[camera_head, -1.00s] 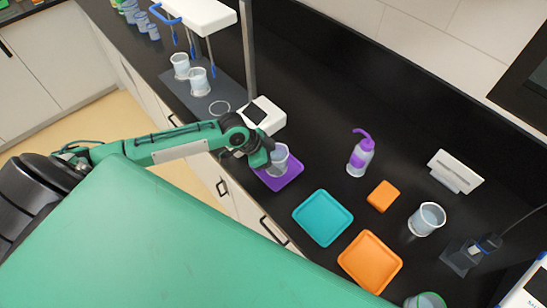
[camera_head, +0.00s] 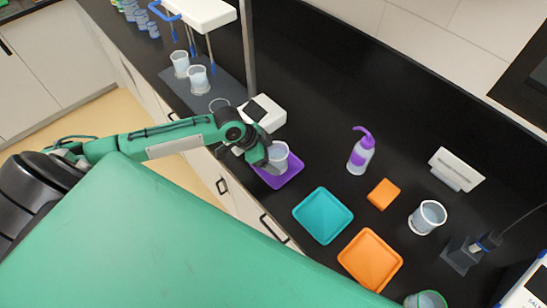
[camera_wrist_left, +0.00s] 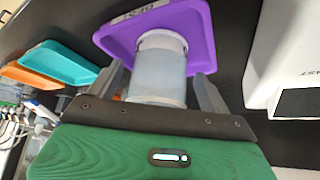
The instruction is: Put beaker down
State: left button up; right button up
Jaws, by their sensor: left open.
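A clear beaker (camera_head: 278,154) stands upright on the purple tray (camera_head: 290,176) in the head view. In the left wrist view the beaker (camera_wrist_left: 157,66) sits between my two fingers, with the purple tray (camera_wrist_left: 200,30) under it. My left gripper (camera_head: 267,160) is open around the beaker, one finger on each side; it also shows in the left wrist view (camera_wrist_left: 160,90). Whether a finger still touches the glass cannot be told. A label on the tray's rim is partly readable. My right gripper is not in view.
A white device (camera_head: 263,113) stands close behind the purple tray. A teal tray (camera_head: 323,216), an orange tray (camera_head: 370,260), an orange block (camera_head: 383,194), a purple-capped wash bottle (camera_head: 361,152) and another beaker (camera_head: 427,217) stand to the right. Two beakers (camera_head: 189,70) stand under the taps.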

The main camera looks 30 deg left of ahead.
pick_arm(q)
jog(key=b+v, duration=0.2)
jog(key=v, duration=0.8)
jog(key=shift+a+r, duration=0.15)
jog(key=shift+r, duration=0.1)
